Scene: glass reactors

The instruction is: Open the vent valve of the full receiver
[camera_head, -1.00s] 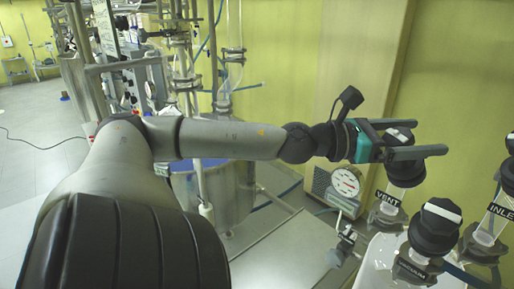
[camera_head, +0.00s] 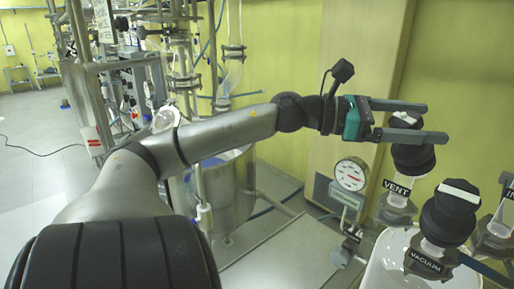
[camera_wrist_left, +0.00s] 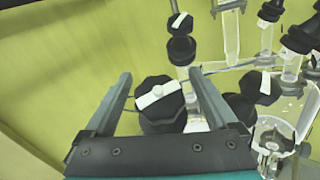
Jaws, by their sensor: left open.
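The vent valve has a black knob (camera_head: 413,158) with a white bar on top and a VENT label (camera_head: 397,188) below. My left gripper (camera_head: 437,122) is open and level at the knob's top; its nearer finger crosses in front of the knob's upper part. In the left wrist view a black knob with a white bar (camera_wrist_left: 160,101), apparently the same one, lies between the open fingers (camera_wrist_left: 160,73), with visible gaps on both sides. The receiver's glass body (camera_head: 385,268) shows partly below; its fill level cannot be told. My right gripper is out of view.
A VACUUM valve with a black knob (camera_head: 450,210) stands close in front of the vent valve. Another labelled valve (camera_head: 497,225) is at the right edge. A pressure gauge (camera_head: 351,173) stands left of the vent valve. A yellow wall (camera_head: 465,85) is behind.

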